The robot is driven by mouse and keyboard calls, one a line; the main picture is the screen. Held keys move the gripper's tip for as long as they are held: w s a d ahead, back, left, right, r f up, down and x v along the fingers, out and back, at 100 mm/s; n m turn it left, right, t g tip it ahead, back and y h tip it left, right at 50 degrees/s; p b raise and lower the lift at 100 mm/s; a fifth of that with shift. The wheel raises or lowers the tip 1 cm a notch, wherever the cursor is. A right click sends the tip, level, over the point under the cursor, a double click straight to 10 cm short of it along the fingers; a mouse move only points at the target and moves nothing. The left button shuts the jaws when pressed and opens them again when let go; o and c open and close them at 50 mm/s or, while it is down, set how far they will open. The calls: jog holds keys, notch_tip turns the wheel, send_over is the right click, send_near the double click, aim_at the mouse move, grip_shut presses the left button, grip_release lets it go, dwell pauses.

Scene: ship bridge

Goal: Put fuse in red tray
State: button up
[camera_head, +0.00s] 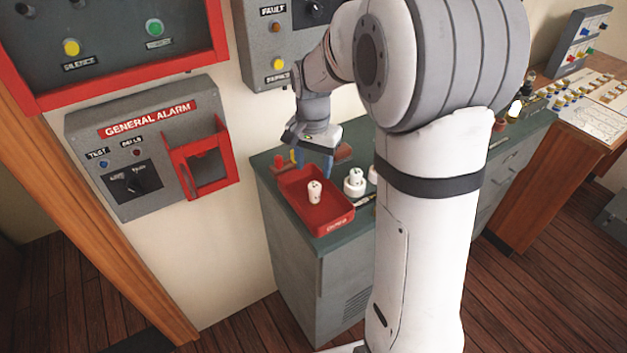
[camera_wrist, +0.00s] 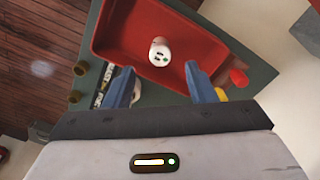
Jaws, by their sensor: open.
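A white fuse (camera_head: 314,191) stands inside the red tray (camera_head: 335,219) on the green cabinet top. In the wrist view the fuse (camera_wrist: 159,50) is inside the red tray (camera_wrist: 108,32), near its middle. My gripper (camera_head: 314,163) is above the back edge of the tray. In the wrist view my gripper's two blue fingers (camera_wrist: 160,82) are spread apart with nothing between them, and the fuse is beyond the fingertips. My gripper is open and clear of the fuse.
Another white fuse-like part (camera_head: 354,183) stands on the cabinet top right of the tray. A grey general alarm box (camera_head: 148,145) with a red frame is on the wall at left. My arm hides part of the cabinet top.

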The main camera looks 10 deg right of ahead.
aim_at(313, 187)
jog(key=s+r+n+t, duration=0.1)
jog(key=s+r+n, duration=0.2)
jog(key=s+r, duration=0.55)
jog(key=s+f+n+t, duration=0.2)
jog(key=s+f+n, duration=0.1)
jog(key=s, duration=0.9)
jog(key=shift+s+d+n, duration=0.25)
jog(key=shift+d+n, duration=0.1)
jog(key=shift+n, duration=0.45)
